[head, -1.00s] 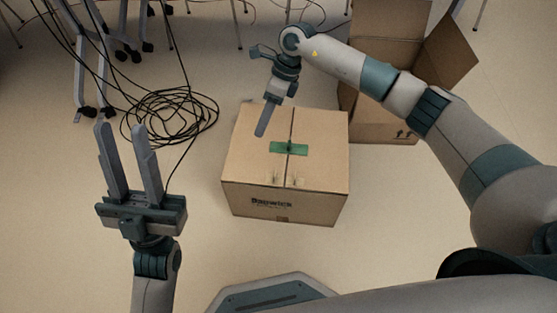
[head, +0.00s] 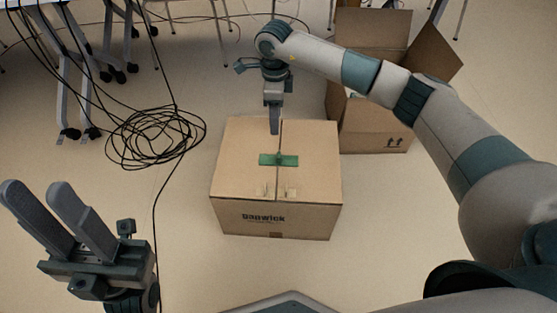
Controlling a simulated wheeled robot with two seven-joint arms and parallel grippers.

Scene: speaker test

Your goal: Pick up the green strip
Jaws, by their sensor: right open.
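The green strip (head: 265,160) lies flat across the middle seam on top of a closed cardboard box (head: 237,185). My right gripper (head: 274,131) points down over the far part of the box top, just beyond the strip in the picture. It is open and empty, seen edge-on so that its fingers overlap. I cannot tell its exact height above the box. My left gripper (head: 36,186) is at the lower left, away from the box, with its fingers apart and nothing between them.
An open cardboard box (head: 375,128) stands behind the closed box on the right. A coil of black cable (head: 155,137) lies on the floor to the left, with strands running toward table legs (head: 65,100). Floor in front of the closed box is clear.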

